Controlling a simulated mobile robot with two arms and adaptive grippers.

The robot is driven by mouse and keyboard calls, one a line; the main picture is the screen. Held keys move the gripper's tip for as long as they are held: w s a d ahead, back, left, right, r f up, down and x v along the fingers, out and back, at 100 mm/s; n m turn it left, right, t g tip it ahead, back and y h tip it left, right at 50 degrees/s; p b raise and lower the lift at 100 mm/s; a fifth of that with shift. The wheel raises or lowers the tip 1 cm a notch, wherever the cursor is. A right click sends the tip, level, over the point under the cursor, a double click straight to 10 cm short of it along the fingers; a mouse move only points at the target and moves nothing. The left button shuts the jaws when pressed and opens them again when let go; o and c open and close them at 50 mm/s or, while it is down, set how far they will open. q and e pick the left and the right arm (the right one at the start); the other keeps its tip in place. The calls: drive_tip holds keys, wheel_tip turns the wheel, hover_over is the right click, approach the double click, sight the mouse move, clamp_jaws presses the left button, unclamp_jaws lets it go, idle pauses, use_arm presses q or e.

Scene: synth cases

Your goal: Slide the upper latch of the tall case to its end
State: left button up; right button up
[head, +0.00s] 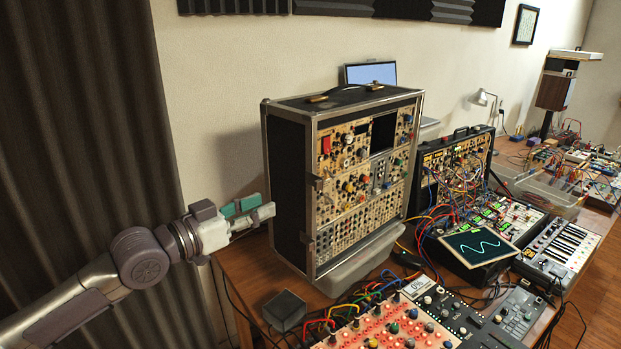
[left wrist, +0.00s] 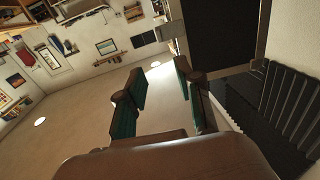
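The tall case (head: 287,185) stands on the wooden table, black-sided with metal edges and a front full of knobs and jacks. A small dark upper latch (head: 316,183) sits on its near left front edge, with a similar lower latch (head: 307,239) below. My left gripper (head: 268,205) is left of the case, pointing at its side, apart from the upper latch. In the left wrist view the left gripper (left wrist: 159,73) has its two teal-padded fingers spread with nothing between them. A dark panel with a metal edge, seemingly the case (left wrist: 222,38), shows beyond. My right gripper is not in view.
A smaller synth case (head: 458,165) with patch cables stands to the right. A mixer with colored cables (head: 385,325) and a small dark box (head: 284,310) lie in front. A grey curtain (head: 90,110) hangs at left.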

sight(315, 183)
use_arm(q)
drive_tip(key=p+x, duration=0.3)
drive_tip(key=x, duration=1)
drive_tip(key=shift+w+p, duration=0.1)
drive_tip(key=shift+p, duration=0.3)
drive_tip(key=shift+w+d+f, duration=0.15)
drive_tip(key=shift+w+d, duration=0.1)
drive_tip(key=shift+d, duration=0.05)
clamp_jaws()
